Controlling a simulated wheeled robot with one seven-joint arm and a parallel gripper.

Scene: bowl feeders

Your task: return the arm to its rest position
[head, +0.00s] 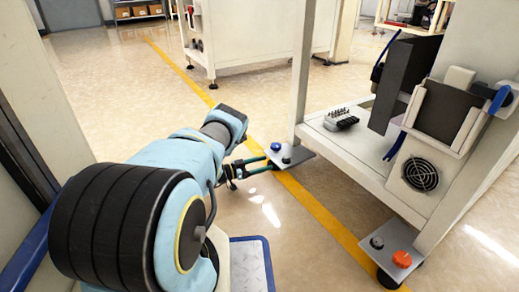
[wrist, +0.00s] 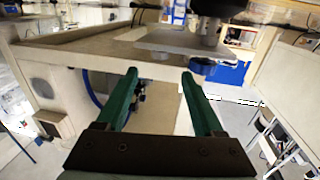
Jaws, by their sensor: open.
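My arm, light blue with black ribbed covers, reaches forward from the lower left in the head view. My gripper (head: 262,165) is at its end, beside a small grey plate with knobs on the machine frame. In the wrist view my gripper (wrist: 160,80) has its two green fingers well apart, with nothing between them. In the head view the fingertips overlap the plate's left edge; I cannot tell whether they touch it.
The small plate (head: 298,158) carries a blue knob (head: 276,146) and a dark knob. A machine frame (head: 370,165) with a shelf stands at right. An orange button (head: 402,259) sits low on it. A yellow floor line (head: 325,218) runs past. Open floor (head: 120,110) lies at left.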

